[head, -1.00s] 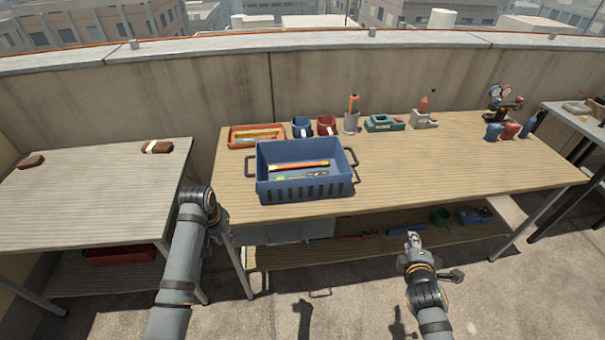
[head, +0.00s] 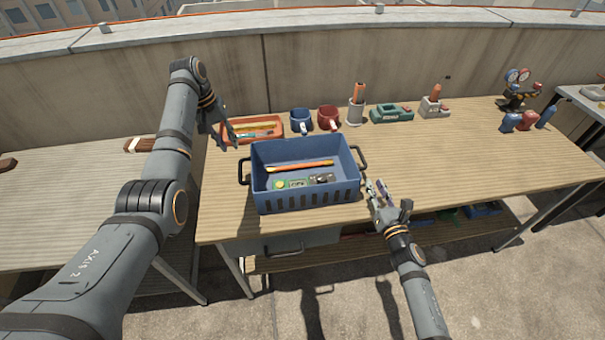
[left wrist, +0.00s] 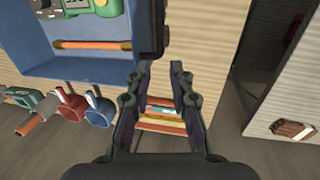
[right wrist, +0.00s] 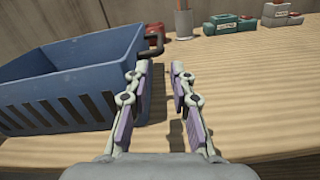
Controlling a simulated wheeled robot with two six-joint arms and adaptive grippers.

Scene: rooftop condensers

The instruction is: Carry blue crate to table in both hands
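The blue crate (head: 308,197) stands on the wooden workbench (head: 470,165), with a dark handle at each short end. It holds an orange rod (head: 300,166) and small green and grey items. My left gripper (head: 226,140) is open and empty, above and left of the crate's left handle (head: 243,171); in the left wrist view (left wrist: 160,85) its fingers are spread. My right gripper (head: 377,190) is open and empty, just right of the crate near its right handle (head: 361,158); the right wrist view (right wrist: 160,85) shows the handle (right wrist: 155,40) beyond the left finger, apart from it.
Behind the crate are an orange tray (head: 262,124), a blue mug (head: 301,121), a red mug (head: 328,118) and a cup with a tool (head: 356,112). A second table (head: 60,200) stands at left with brown blocks. The bench right of the crate is mostly clear.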

